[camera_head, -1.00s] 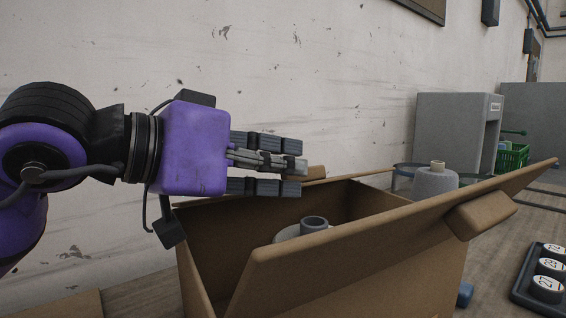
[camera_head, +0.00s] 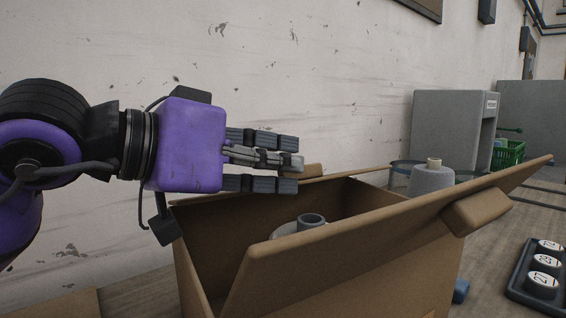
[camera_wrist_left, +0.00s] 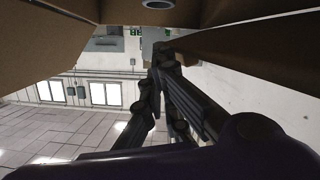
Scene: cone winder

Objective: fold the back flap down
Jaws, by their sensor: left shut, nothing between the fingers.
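An open brown cardboard box (camera_head: 345,278) stands on the table in the head view. Its front flap (camera_head: 385,232) is raised and slants up to the right. A grey cone with a hollow tube top (camera_head: 311,221) is inside, largely hidden by that flap. My left gripper (camera_head: 290,164) is shut and empty, level above the box's back edge, fingers pointing right. In the left wrist view the closed fingers (camera_wrist_left: 160,68) show below brown cardboard panels (camera_wrist_left: 255,42). My right gripper is out of view.
A black tray (camera_head: 528,292) with numbered pieces lies at the right. A wall runs behind the box.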

